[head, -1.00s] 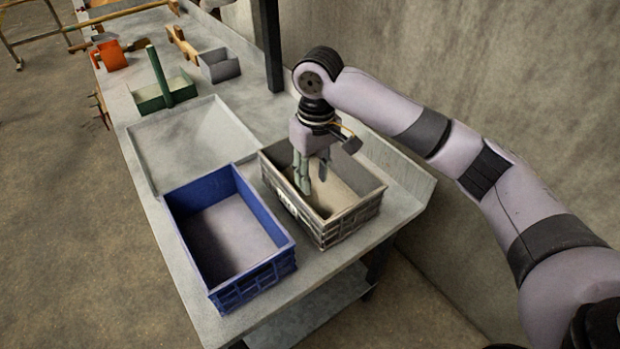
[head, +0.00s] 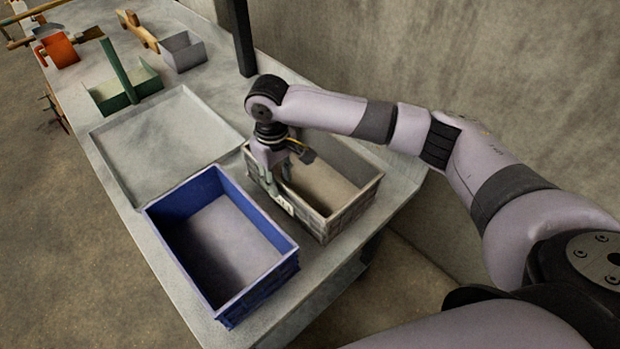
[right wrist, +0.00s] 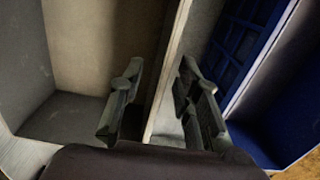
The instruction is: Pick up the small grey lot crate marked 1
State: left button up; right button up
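The grey crate (head: 352,207) stands on the right part of the bench, empty inside, with a pale label on its left side whose mark is too small to read. My right gripper (head: 277,184) is low at that crate's left wall. In the right wrist view, its two fingers (right wrist: 160,95) are apart, one inside the grey crate and one outside, with the wall's rim (right wrist: 172,50) between them. I see a gap and cannot confirm contact. My left gripper is out of view.
A blue crate (head: 262,288) stands close on the left, leaving a narrow gap. Behind lie a flat grey tray (head: 165,135), a green caddy (head: 118,92) and a small grey bin (head: 183,52). A dark post (head: 243,38) and the wall stand behind the bench.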

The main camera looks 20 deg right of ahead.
jog(key=shift+f, duration=0.6)
jog(key=shift+s+f, duration=0.1)
jog(key=shift+f, duration=0.3)
jog(key=f, duration=0.4)
jog(key=shift+s+f, duration=0.2)
jog(key=shift+s, duration=0.1)
jog(key=shift+f, duration=0.3)
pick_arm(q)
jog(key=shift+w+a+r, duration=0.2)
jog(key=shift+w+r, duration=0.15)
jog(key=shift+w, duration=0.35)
pick_arm(e)
grip_shut()
jog(key=shift+r, duration=0.1)
